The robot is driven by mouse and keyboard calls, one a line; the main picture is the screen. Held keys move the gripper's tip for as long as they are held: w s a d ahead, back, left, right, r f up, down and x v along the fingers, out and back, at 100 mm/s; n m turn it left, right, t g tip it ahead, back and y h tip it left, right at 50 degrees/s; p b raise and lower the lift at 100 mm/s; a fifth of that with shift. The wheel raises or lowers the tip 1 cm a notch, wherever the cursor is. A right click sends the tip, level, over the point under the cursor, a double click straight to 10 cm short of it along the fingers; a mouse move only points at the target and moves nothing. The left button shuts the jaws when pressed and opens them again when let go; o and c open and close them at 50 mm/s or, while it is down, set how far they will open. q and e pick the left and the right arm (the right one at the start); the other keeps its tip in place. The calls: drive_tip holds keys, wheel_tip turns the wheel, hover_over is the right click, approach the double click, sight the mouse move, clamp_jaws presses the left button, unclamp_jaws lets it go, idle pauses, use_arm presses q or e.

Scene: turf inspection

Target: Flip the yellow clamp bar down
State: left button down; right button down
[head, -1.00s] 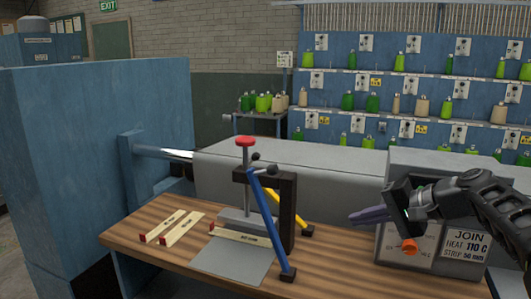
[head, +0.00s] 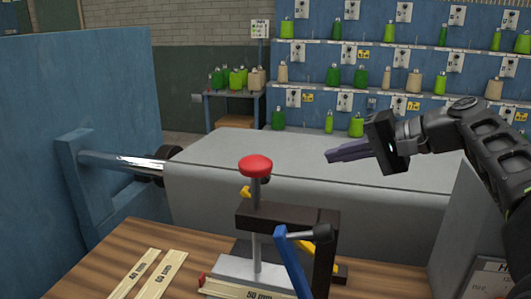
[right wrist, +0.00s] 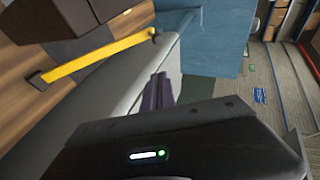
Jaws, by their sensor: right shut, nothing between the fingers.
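The yellow clamp bar (head: 246,192) shows only in pieces in the head view, slanting behind the dark clamp frame (head: 270,216). In the right wrist view the yellow bar (right wrist: 100,57) lies clear across the upper left, with a dark block at one end and a dark knob at the other. My right gripper (head: 329,155) is shut and empty, its purple fingers pointing left above the grey housing, behind and right of the clamp. The fingers (right wrist: 158,92) also show in the right wrist view, apart from the bar. My left gripper is out of view.
A blue bar (head: 291,262) with a dark knob leans at the clamp's near side. A red-topped post (head: 255,166) rises at its left. The grey housing (head: 225,160) runs behind the bench. Wooden strips (head: 148,273) lie on the bench at left.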

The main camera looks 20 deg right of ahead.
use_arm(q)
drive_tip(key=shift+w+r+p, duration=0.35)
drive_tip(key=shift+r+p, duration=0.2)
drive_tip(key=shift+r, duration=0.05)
use_arm(e)
drive_tip(key=s+a+x, duration=0.1)
drive_tip(key=a+x, duration=0.1)
drive_tip(key=x, duration=1.1)
drive_tip(key=shift+s+a, duration=0.1)
drive_tip(key=shift+s, duration=0.05)
